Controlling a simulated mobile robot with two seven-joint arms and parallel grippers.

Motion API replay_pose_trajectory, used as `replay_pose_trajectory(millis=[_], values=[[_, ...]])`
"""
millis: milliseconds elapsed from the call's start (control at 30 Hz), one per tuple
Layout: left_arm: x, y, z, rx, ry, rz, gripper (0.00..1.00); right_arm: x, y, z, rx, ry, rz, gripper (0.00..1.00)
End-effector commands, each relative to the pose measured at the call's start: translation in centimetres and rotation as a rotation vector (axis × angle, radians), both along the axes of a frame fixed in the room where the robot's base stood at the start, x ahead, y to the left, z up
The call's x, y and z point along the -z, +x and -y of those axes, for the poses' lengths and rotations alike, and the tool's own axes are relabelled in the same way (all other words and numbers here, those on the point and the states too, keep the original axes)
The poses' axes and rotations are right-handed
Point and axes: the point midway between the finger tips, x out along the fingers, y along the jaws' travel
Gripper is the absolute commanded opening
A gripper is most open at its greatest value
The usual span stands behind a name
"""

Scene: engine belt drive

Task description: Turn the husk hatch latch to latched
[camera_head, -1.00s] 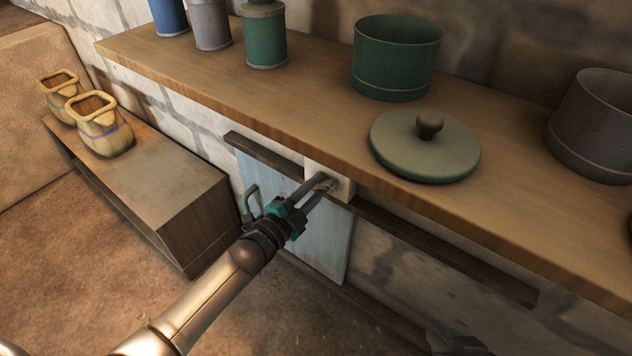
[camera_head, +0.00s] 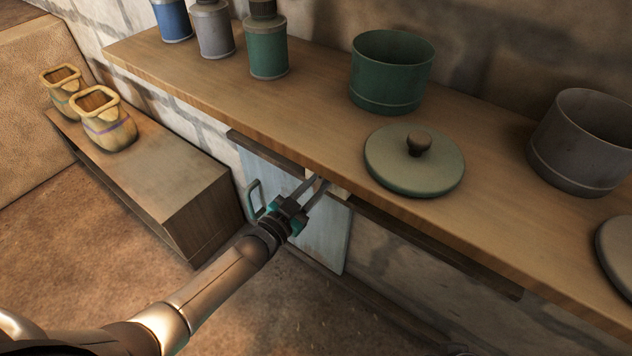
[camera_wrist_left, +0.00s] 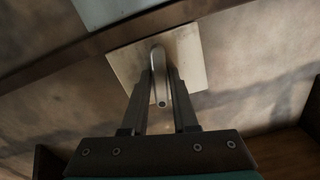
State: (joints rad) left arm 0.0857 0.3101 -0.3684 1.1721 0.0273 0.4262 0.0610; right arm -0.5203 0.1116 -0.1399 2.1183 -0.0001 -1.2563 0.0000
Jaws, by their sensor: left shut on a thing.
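The husk hatch (camera_head: 322,240) is a pale blue-grey panel under the shelf, with a green handle (camera_head: 254,200) at its left side. The latch shows in the left wrist view as a grey metal lever (camera_wrist_left: 159,75) on a square cream plate (camera_wrist_left: 190,60). My left gripper (camera_head: 319,186) reaches under the shelf edge to the plate. In the left wrist view its two fingers (camera_wrist_left: 164,82) are on either side of the lever, shut on it. In the head view the shelf edge and fingers hide the lever. My right gripper is not in view.
A wooden shelf (camera_head: 300,130) overhangs the hatch and holds canisters, a green pot (camera_head: 391,72), a lid (camera_head: 413,165) and a grey pot (camera_head: 585,140). A low bench (camera_head: 165,185) with two tan jars stands left. Floor in front is open.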

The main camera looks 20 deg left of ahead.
Motion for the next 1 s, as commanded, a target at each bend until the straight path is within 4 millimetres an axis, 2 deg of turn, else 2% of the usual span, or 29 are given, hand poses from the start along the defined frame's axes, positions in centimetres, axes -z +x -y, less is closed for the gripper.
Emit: replay_pose_trajectory(millis=[400,1000], values=[[0.0,0.0,0.0,0.0,-0.199,-0.072,0.0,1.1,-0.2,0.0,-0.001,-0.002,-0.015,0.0],[0.0,0.0,0.0,0.0,-0.236,-0.086,0.0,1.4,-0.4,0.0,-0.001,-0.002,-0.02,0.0]])
